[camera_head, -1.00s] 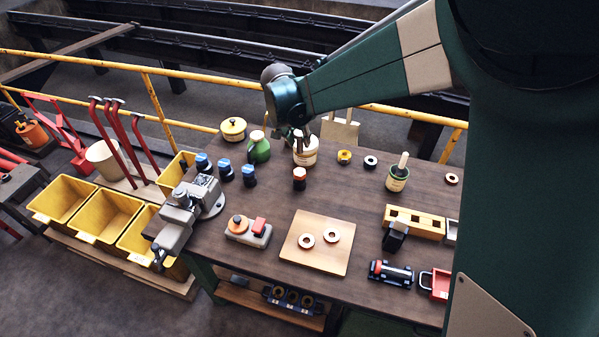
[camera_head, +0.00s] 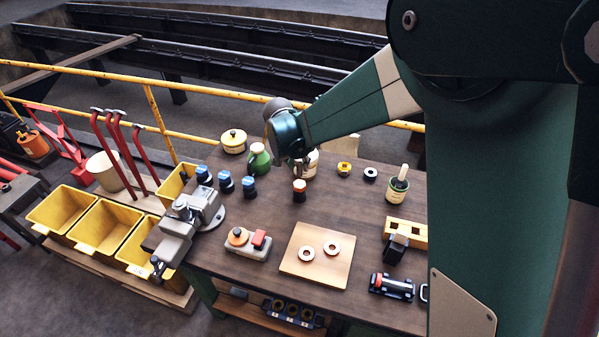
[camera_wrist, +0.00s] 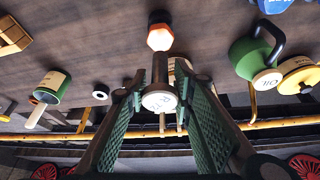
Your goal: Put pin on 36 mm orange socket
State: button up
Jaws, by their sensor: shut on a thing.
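The 36 mm orange socket (camera_head: 299,190), dark with an orange top, stands upright on the bench. In the wrist view its orange hexagonal face (camera_wrist: 159,39) lies straight beyond the pin. My gripper (camera_head: 297,168) is above and just behind this socket in the head view. Its green ribbed fingers are shut on the pin (camera_wrist: 159,98), a dark brown cylinder with a pale lettered end disc. The pin points toward the socket, and a gap between them cannot be judged. In the head view I cannot make out the pin clearly.
A cream pot (camera_head: 311,160) stands close behind my gripper. A green oil can (camera_head: 258,158) and several blue-topped sockets (camera_head: 225,182) stand to the left. A wooden board (camera_head: 318,272) with two rings lies in front. Bare bench surrounds the orange socket.

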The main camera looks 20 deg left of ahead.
aim_at(298, 168)
jog(key=shift+f, duration=0.15)
jog(key=shift+f, duration=2)
jog(key=shift+f, duration=0.2)
jog(key=o, duration=1.1)
jog(key=shift+o, duration=0.2)
jog(key=shift+r, duration=0.3)
jog(key=v, duration=1.1)
jog(key=shift+s+r, duration=0.15)
jog(key=shift+r, duration=0.25)
jog(key=shift+a, duration=0.1)
